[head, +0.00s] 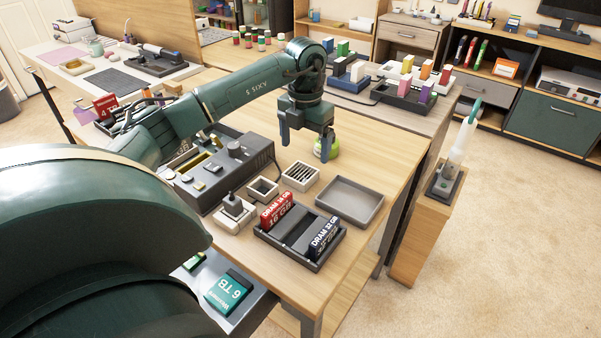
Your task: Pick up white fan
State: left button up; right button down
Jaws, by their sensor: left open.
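Two small white-rimmed square pieces sit on the wooden table (385,165). One is a slatted piece (300,177), and the other is a frame with a dark opening (263,188) to its lower left. I cannot tell for sure which is the white fan; the slatted one looks most like it. My left gripper (306,141) is open, pointing down, with nothing seen between its fingers. In the picture it is above the slatted piece and apart from it. My right gripper is not in view.
An empty grey tray (349,201) lies right of the slatted piece. A dark tray (292,251) holds red and dark DRAM boxes. A grey machine (220,172) stands to the left.

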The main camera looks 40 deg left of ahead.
aim_at(301, 172)
pick_arm(q)
jog(key=shift+f, duration=0.85)
jog(key=f, duration=0.2)
jog(key=s+f, duration=0.1)
jog(key=f, duration=0.1)
jog(key=shift+a+f+b, duration=0.15)
jog(key=shift+a+b, duration=0.05)
jog(key=shift+b, duration=0.15)
jog(key=shift+w+f, duration=0.1)
jog(key=shift+f, duration=0.4)
jog(key=shift+c, duration=0.5)
jog(key=c, duration=1)
